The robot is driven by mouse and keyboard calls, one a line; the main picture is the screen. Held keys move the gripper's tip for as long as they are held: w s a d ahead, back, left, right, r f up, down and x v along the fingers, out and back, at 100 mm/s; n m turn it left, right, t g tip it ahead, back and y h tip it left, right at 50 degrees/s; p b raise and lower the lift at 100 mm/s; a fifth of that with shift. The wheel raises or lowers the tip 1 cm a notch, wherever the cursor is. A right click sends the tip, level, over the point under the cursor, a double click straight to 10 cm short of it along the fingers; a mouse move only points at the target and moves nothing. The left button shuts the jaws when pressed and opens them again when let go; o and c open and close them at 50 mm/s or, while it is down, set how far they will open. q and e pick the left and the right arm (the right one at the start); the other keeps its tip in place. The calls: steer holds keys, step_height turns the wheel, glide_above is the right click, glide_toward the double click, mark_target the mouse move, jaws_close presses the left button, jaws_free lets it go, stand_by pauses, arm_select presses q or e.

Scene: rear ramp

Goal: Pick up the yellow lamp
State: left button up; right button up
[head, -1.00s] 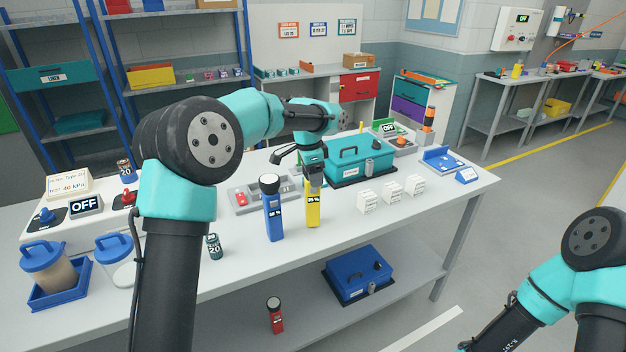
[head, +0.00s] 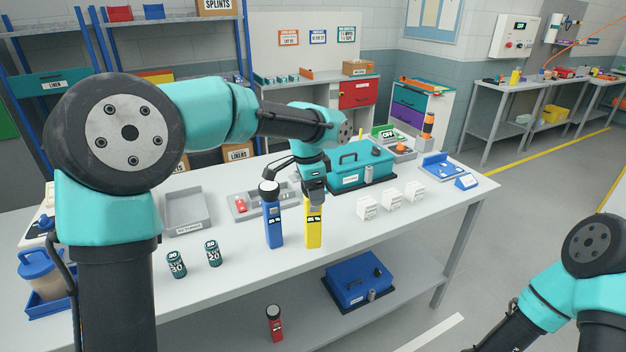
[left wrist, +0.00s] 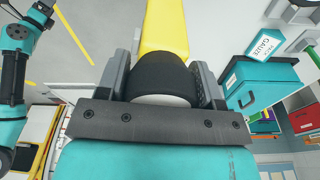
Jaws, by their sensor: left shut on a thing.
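The yellow lamp (head: 313,235) is upright near the table's front edge, just right of a similar blue lamp (head: 272,225). My left gripper (head: 313,197) points down from above and is shut on the lamp's top end. In the left wrist view, the lamp's dark head (left wrist: 160,75) sits between the two jaws (left wrist: 160,90), and its yellow body reaches away beyond them. I cannot tell whether its base touches the table. My right arm shows at the lower right, but its gripper is out of frame.
A teal case (head: 362,177) stands behind the lamp, with several white boxes (head: 391,199) to the right. Grey trays (head: 187,225) lie behind and left. Two small dark cans (head: 177,264) stand at the front left. A blue case (head: 357,280) and red lamp (head: 274,322) are on the lower shelf.

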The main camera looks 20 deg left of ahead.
arm_select(q)
steer(key=s, duration=0.2)
steer(key=s+d, duration=0.1)
steer(key=s, duration=0.2)
steer(key=shift+s+d+r, duration=0.3)
steer(key=shift+s+d, duration=0.05)
